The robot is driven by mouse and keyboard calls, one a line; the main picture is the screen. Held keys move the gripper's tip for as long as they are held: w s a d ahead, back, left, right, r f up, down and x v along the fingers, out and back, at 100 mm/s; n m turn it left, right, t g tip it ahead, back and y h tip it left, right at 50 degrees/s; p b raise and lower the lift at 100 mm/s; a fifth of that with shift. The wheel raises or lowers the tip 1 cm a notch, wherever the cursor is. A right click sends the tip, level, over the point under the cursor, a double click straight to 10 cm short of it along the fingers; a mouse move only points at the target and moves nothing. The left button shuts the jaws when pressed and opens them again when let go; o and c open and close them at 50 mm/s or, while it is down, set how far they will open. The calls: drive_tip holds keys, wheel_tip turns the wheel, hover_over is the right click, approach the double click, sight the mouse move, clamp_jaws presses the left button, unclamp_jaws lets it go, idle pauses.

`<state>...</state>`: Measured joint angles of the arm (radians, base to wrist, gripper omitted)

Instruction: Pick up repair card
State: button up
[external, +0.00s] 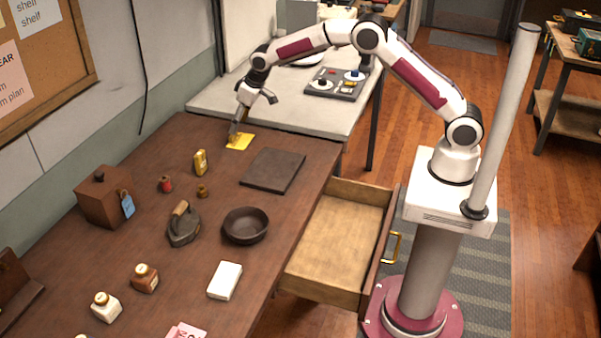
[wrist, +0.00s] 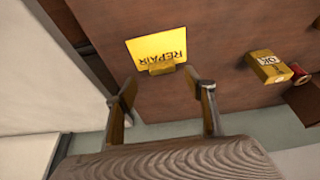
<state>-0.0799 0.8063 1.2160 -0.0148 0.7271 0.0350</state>
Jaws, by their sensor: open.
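The repair card (external: 241,141) is a yellow card lying at the far end of the dark wooden table. In the wrist view the repair card (wrist: 152,48) shows the word REPAIR upside down, with a small yellow block-like part at its lower edge. Nothing is between the fingers that I can see gripped. Whether the fingertips touch the table is unclear.
A yellow box (external: 200,162) stands near the card, and a dark flat slab (external: 273,170) lies to its right. A red spool (external: 165,184), an iron (external: 184,226) and a dark bowl (external: 245,226) are nearer. An open drawer (external: 335,243) juts out. The wall runs close behind.

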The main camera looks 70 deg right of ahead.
sight(237, 137)
drive_tip(key=shift+f, duration=0.1)
drive_tip(key=shift+a+x, duration=0.2)
drive_tip(key=shift+x, duration=2.3)
drive_tip(key=c, duration=0.9)
